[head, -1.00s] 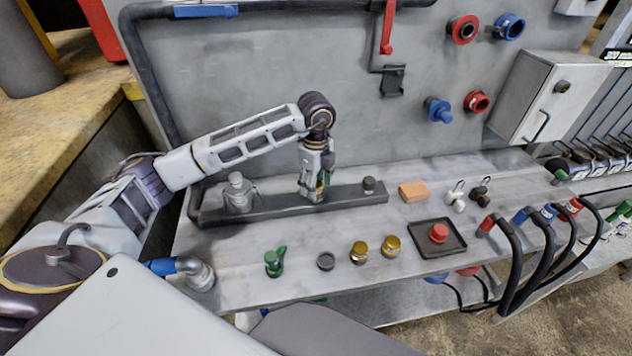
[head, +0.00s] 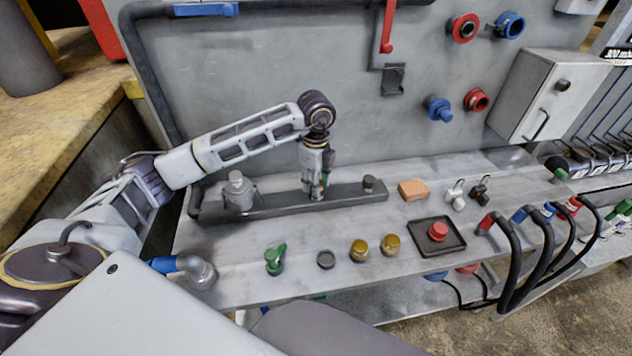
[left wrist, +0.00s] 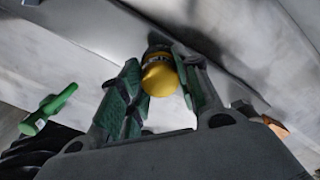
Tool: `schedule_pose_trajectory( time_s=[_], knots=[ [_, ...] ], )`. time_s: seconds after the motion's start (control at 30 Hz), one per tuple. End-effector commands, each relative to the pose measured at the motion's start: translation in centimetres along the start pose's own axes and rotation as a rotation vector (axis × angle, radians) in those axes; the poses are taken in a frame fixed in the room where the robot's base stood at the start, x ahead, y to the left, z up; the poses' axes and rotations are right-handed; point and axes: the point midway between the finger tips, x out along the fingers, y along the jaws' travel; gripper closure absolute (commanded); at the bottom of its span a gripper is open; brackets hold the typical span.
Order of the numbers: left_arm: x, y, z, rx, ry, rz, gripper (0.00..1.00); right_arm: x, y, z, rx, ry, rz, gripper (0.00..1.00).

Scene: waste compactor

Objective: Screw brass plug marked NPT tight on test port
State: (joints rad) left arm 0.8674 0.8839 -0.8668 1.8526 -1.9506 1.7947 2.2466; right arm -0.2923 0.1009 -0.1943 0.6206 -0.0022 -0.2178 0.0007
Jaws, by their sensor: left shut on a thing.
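My left gripper (head: 317,194) points down over the middle of the dark manifold bar (head: 345,194). Its fingers are shut on a brass plug (left wrist: 160,78), seen as a rounded yellow end between the green finger pads in the left wrist view. A dark ring shows just beyond the plug, by the bar. The fingers hide the test port under them, so I cannot tell how far the plug is seated. Any NPT marking is unreadable. Two other brass plugs stand on the bench, one at left (head: 359,251) and one at right (head: 391,246). My right gripper is not in view.
A dark fitting (head: 369,184) stands on the bar's right end and a grey fitting (head: 239,190) at its left. A green valve (head: 275,260), an orange block (head: 413,190) and a black tray (head: 455,244) with a red cap lie on the bench. Black hoses hang at right.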

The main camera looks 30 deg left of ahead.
Motion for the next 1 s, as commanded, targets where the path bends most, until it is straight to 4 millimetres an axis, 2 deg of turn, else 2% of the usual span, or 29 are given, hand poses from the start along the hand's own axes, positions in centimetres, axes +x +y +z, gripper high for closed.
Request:
schedule_pose_trajectory(
  time_s=[0.27, 1.0],
  knots=[
    [0.0, 0.0, 0.0, 0.051, 0.000, -0.001, 0.96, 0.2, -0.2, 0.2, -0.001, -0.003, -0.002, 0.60],
    [0.1, 0.0, 0.0, 0.447, -0.001, 0.000, 0.96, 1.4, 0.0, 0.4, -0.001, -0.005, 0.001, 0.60]
  ],
)
